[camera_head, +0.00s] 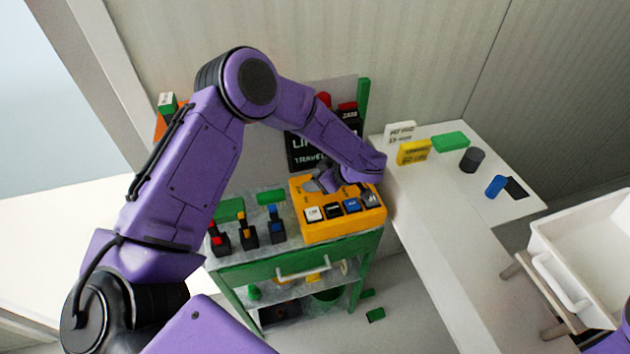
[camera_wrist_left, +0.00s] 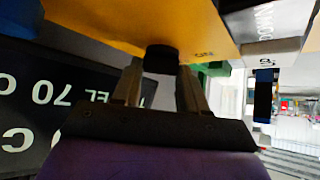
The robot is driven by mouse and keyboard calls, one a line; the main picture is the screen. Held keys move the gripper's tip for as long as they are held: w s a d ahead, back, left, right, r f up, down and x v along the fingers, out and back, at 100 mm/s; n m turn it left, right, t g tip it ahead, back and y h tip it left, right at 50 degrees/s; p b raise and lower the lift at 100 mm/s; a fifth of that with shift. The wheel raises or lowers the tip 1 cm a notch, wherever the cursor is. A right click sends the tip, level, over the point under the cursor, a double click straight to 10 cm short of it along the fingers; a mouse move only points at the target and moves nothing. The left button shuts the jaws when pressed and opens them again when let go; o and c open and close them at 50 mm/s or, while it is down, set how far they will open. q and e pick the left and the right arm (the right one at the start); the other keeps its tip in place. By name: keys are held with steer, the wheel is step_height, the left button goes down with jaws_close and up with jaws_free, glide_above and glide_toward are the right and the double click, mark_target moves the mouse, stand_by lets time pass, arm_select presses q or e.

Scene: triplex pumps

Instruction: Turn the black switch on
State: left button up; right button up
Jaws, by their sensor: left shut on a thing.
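A yellow control box (camera_head: 345,231) sits on top of the green cart, with a row of labelled white, black, blue and dark blocks along its front. My left gripper (camera_head: 326,181) is at the back part of the box's top face, its fingers partly hidden by my wrist. In the left wrist view, the yellow box (camera_wrist_left: 130,22) fills the top. A round black switch knob (camera_wrist_left: 161,58) sticks out of it between the fingertips of my left gripper (camera_wrist_left: 160,78), which is shut on it. Small lettering shows beside the knob. The knob's turn position cannot be told.
The green cart (camera_head: 300,259) also carries several small levers (camera_head: 248,235) left of the box. A dark sign (camera_head: 303,152) stands behind. A white table (camera_head: 440,230) at right holds blocks and cylinders. A white bin (camera_head: 585,250) stands at far right.

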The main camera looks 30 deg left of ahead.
arm_select(q)
steer(key=shift+w+f+n+g+b, duration=0.15)
steer(key=shift+n+g+b, duration=0.35)
steer(key=shift+n+g, duration=1.2)
steer(key=shift+n+h, duration=0.3)
steer(key=o, duration=1.1)
steer(key=shift+a, duration=0.15)
steer(key=shift+c, duration=0.2)
steer(key=shift+a, duration=0.1)
steer(key=shift+w, duration=0.15)
